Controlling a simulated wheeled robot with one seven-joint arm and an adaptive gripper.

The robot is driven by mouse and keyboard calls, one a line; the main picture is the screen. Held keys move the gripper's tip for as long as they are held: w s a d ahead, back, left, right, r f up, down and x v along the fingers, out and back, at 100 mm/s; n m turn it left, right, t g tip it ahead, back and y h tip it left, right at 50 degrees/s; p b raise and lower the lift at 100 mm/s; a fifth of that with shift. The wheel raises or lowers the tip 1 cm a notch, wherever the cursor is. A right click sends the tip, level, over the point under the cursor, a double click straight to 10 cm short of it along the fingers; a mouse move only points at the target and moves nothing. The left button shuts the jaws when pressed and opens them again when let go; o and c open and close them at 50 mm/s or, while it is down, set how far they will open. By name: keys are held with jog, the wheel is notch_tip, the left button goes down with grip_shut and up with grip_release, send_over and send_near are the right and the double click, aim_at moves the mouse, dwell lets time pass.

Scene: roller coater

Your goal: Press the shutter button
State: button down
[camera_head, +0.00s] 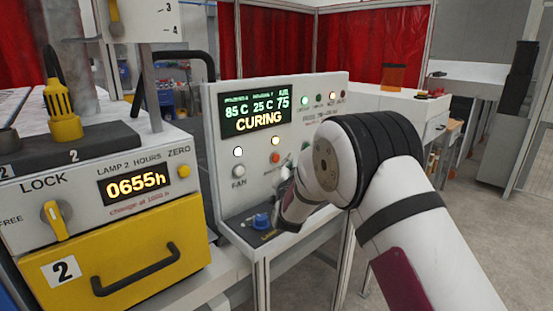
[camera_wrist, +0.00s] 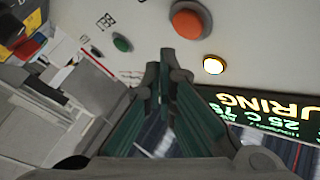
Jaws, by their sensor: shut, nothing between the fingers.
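The grey control panel (camera_head: 225,150) stands in the middle of the head view, with a "CURING" display (camera_head: 256,112). An orange-red button (camera_head: 275,158) sits below a lit amber lamp on it. It shows large at the top of the wrist view (camera_wrist: 188,19), beside a lit lamp (camera_wrist: 213,65). I cannot read a label that marks it as the shutter button. My gripper (camera_wrist: 168,62) is shut and empty, its fingertips below the orange-red button in the wrist view. A gap shows in the picture; its depth is unclear. In the head view my arm hides much of the panel's right part.
A green button (camera_wrist: 122,43) is left of my fingertips. A white button (camera_head: 239,171) marked FAN and a blue knob (camera_head: 262,221) are on the panel's left side. A lamp unit with a yellow drawer (camera_head: 120,270) stands at left. Open floor lies at right.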

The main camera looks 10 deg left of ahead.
jog(key=s+d+p, duration=0.1)
jog(key=s+d, duration=0.1)
jog(key=shift+s+d+p, duration=0.1)
jog(key=shift+d+p, duration=0.25)
dwell(0.4)
jog(key=s+d+r+n+g, duration=0.2)
jog(key=s+d+r+g, duration=0.15)
jog(key=d+r, duration=0.5)
jog(key=s+d+r+n+g, duration=0.1)
jog(key=s+d+r+g, duration=0.35)
jog(key=s, duration=0.75)
jog(key=s+d+f+n+g, duration=0.1)
jog(key=s+d, duration=0.3)
jog(key=s, duration=0.8)
jog(key=s+d+f+n+g+h, duration=0.1)
jog(key=s+d+g, duration=0.2)
jog(key=s, duration=0.9)
jog(key=s+d+f+n+g+h, duration=0.1)
jog(key=s+d, duration=0.5)
jog(key=s, duration=0.6)
jog(key=shift+s+f+g, duration=0.15)
jog(key=shift+g, duration=0.25)
